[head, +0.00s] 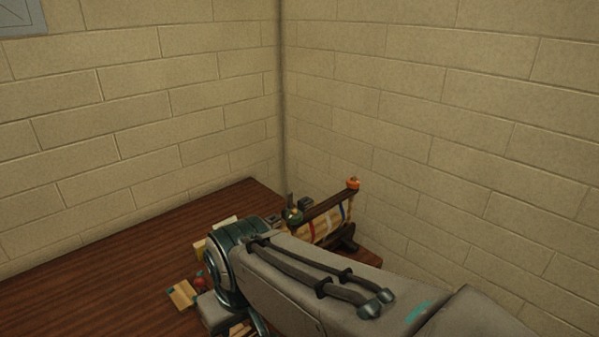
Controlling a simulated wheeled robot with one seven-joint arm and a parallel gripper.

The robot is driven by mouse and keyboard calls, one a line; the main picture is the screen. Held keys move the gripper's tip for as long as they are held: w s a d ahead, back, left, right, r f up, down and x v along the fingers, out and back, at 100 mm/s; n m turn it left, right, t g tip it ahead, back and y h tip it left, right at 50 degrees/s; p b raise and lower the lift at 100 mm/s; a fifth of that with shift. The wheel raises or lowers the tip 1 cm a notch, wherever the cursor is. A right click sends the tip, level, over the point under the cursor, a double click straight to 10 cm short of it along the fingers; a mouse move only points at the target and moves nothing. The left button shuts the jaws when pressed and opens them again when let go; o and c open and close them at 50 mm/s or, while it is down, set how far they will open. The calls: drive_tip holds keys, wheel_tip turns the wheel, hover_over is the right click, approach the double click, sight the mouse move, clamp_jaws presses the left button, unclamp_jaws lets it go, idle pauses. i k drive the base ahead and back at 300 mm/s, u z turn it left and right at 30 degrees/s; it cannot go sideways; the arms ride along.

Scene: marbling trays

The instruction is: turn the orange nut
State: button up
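The orange nut (353,184) is a small, bright orange piece at the top right end of a dark wooden frame (328,207). The frame holds a pale panel (329,226) with coloured stripes and stands near the wall corner. My arm crosses in front of the frame's lower left part and hides some of it. I cannot make out my gripper; the arm bends downward at the left and its end is hidden or out of the picture. Nothing of mine visibly touches the nut.
A brown wooden table (110,278) fills the corner between two block walls. A tan block (184,294), a small red item (200,281) and a green round item (293,215) lie near my arm. The table's left part is clear. The right wall is close behind the frame.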

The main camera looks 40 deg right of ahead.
sight(351, 185)
drive_tip(key=z, duration=0.55)
drive_tip(key=k, duration=1.2)
drive_tip(key=z, duration=0.95)
drive_tip(key=i, duration=1.15)
drive_tip(key=u, duration=0.3)
